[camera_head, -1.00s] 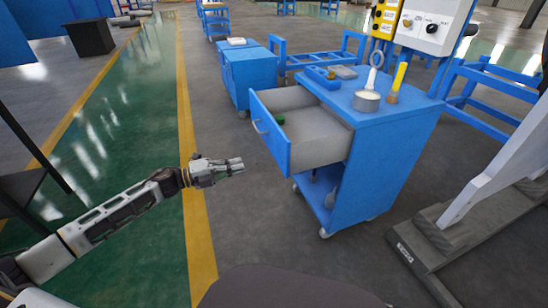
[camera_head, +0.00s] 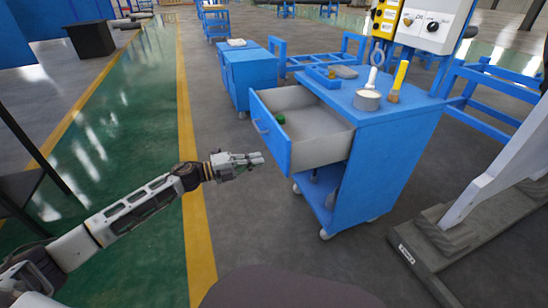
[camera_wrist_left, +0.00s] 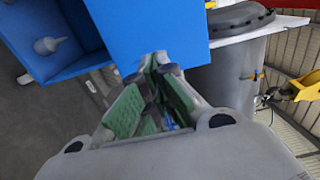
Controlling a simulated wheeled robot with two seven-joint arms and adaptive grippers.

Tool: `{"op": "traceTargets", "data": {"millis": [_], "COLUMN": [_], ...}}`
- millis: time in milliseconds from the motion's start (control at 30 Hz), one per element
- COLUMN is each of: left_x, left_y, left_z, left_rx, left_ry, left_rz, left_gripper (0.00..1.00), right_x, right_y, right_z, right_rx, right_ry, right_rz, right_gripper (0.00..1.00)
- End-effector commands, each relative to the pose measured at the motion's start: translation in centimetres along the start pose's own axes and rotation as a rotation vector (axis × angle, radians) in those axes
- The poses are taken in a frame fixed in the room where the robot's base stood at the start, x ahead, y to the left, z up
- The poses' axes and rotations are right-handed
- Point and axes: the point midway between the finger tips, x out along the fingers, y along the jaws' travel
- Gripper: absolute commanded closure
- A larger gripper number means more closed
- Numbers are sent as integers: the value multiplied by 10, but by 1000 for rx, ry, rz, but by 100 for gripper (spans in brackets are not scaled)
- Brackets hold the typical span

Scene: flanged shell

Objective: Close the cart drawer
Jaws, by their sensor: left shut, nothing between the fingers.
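The blue cart (camera_head: 385,150) stands on wheels right of centre in the head view. Its drawer (camera_head: 275,140) is pulled out to the left, with a blue front, a handle (camera_head: 259,126) and a grey inside. My left gripper (camera_head: 260,158) is shut and empty. In the head view its tips appear at the lower left part of the drawer front; I cannot tell whether they touch. In the left wrist view the gripper's fingers (camera_wrist_left: 158,90) show below a blue panel (camera_wrist_left: 150,30). My right gripper is out of view.
A green item (camera_head: 280,118) lies in the drawer. Another blue cabinet (camera_head: 250,78) stands behind.

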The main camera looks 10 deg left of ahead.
Motion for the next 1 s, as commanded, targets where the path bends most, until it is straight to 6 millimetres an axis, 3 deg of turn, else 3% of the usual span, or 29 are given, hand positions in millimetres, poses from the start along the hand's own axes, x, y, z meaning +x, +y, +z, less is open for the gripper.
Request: {"op": "traceTargets", "data": {"millis": [700, 1000], "left_x": [55, 66], "left_y": [0, 0], "left_z": [0, 0], "left_rx": [1, 1], "left_ry": [1, 1], "left_rz": [-1, 0], "left_gripper": [100, 100], "right_x": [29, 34], "right_y": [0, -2], "right_z": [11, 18], "right_rx": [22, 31], "right_ry": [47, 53], "right_rz": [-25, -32], "right_gripper": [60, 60]}}
